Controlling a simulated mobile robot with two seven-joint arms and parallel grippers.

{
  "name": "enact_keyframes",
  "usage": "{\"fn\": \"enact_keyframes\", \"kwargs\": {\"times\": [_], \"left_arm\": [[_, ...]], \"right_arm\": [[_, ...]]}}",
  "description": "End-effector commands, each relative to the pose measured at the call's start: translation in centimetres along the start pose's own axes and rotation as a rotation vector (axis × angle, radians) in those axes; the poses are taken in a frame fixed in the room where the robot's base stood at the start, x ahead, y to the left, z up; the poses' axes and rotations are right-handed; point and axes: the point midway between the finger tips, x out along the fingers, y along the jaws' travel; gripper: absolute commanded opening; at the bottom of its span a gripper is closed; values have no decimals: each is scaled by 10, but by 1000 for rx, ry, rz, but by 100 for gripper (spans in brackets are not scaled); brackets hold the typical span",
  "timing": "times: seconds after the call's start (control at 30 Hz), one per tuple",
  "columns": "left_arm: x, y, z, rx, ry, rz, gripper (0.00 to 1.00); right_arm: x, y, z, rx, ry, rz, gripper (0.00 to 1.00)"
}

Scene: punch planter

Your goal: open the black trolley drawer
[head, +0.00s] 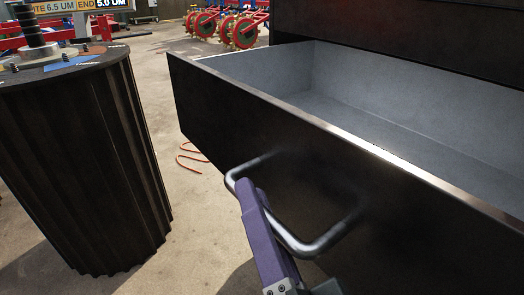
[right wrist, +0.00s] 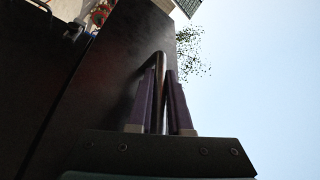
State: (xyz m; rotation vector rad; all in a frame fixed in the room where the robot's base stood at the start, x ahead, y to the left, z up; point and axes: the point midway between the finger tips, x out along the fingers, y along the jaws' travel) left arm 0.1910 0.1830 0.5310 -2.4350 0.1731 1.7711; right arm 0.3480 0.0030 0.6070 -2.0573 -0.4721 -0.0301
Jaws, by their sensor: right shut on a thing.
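The black trolley drawer (head: 225,112) stands open in the head view, with its grey, empty inside (head: 330,95) showing. A bent metal handle (head: 301,246) is fixed to its front. My right gripper (head: 250,195) has its purple fingers at the left part of this handle. In the right wrist view the two purple fingers of the gripper (right wrist: 160,100) are closed around the metal handle bar (right wrist: 161,68), against the dark drawer front (right wrist: 115,75). My left gripper is in neither view.
A dark ribbed planter (head: 85,165) with a round top carrying small parts stands at the left. Red wheeled equipment (head: 240,28) is at the back. A thin orange cable (head: 187,158) lies on the concrete floor.

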Motion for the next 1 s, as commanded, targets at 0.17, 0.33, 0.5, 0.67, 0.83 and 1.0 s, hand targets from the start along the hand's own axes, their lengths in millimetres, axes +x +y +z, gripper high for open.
{"fn": "enact_keyframes", "kwargs": {"times": [0.17,0.33,0.5,0.67,0.83,1.0], "left_arm": [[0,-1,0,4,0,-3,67],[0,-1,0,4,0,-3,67],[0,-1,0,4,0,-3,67],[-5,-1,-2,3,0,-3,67],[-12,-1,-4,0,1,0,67],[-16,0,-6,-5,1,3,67]], "right_arm": [[0,-1,0,0,1,-2,35],[0,0,0,0,1,-1,47],[0,0,0,0,0,0,47],[-14,0,-1,-1,-2,3,47],[-48,-1,-1,-1,-5,4,47],[-80,0,-1,-1,-3,2,47]]}}
